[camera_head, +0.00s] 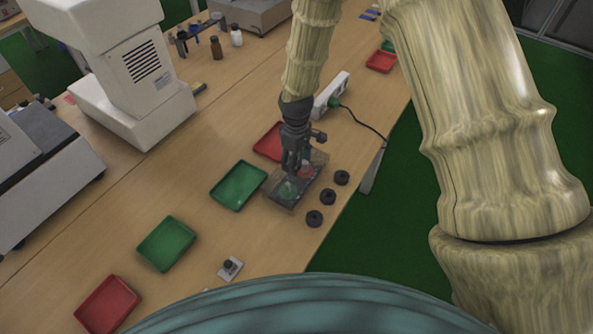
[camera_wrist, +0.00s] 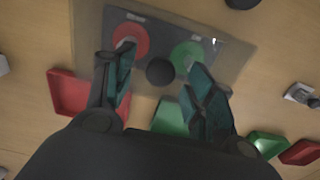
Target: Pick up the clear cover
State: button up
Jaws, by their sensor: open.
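The clear cover (camera_head: 311,184) is a see-through box over a dark panel with a red disc (camera_wrist: 128,38) and a green disc (camera_wrist: 187,55). It stands near the table's right edge in the head view, and its pale walls also show in the wrist view (camera_wrist: 239,66). A round black knob (camera_wrist: 160,71), seemingly on top of the cover, lies between my fingers in the wrist view. My gripper (camera_head: 294,168) points down over the cover, open, with one finger on each side of the knob. I cannot tell whether the fingers touch the cover.
A white power strip (camera_head: 330,94) with a cable lies behind. A small switch (camera_head: 230,268) lies nearer the front.

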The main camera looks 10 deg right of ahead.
jog(key=shift+w+f, duration=0.1)
jog(key=shift+f, duration=0.4)
jog(key=shift+s+f, duration=0.2)
jog(key=shift+f, duration=0.25)
jog(key=shift+w, duration=0.1)
grip_shut()
